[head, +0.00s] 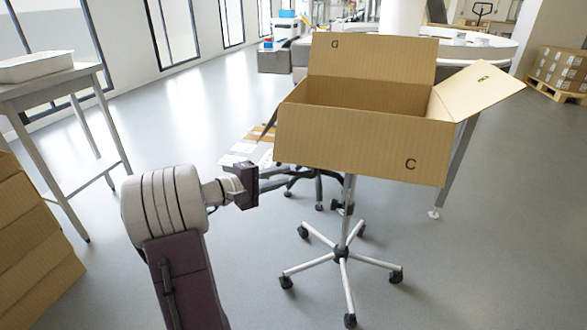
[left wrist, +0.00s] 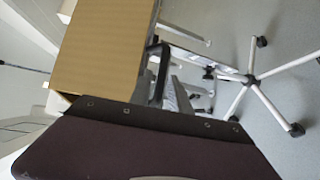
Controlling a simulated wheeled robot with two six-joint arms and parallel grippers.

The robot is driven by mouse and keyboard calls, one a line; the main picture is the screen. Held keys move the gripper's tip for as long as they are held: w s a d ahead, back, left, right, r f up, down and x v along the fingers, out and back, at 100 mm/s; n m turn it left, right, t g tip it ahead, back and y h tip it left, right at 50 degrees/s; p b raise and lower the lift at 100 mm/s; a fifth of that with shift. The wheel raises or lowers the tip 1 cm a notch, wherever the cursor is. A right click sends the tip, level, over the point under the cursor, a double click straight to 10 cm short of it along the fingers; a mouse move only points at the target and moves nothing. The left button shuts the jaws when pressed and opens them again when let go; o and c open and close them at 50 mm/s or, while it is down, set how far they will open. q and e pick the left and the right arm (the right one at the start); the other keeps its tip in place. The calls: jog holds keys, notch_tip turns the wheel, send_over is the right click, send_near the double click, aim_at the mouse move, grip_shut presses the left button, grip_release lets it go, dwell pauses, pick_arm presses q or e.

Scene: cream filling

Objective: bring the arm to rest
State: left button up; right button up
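My left arm reaches in from the bottom left of the head view. Its gripper (head: 268,178) is just left of and below the front left corner of an open cardboard box (head: 365,142). Nothing shows clearly in the gripper, and I cannot tell how far its fingers are apart. The left wrist view shows the dark gripper housing at the bottom and the box (left wrist: 105,50) beyond it. The box is marked C and G, has its flaps spread, and stands on a wheeled stool (head: 341,253). The box's bottom is hidden. My right gripper is not in view.
A metal table (head: 45,85) with a pale tray stands at the left. Stacked cardboard (head: 35,250) fills the lower left. A pale round-ended counter (head: 475,50) is behind the box. Loaded pallet (head: 555,92) at far right. Floor at lower right is clear.

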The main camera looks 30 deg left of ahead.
pick_arm(q)
jog(key=v, duration=0.3)
jog(key=shift+s+a+p, duration=0.1)
jog(key=shift+s+p, duration=0.15)
jog(key=shift+p, duration=0.1)
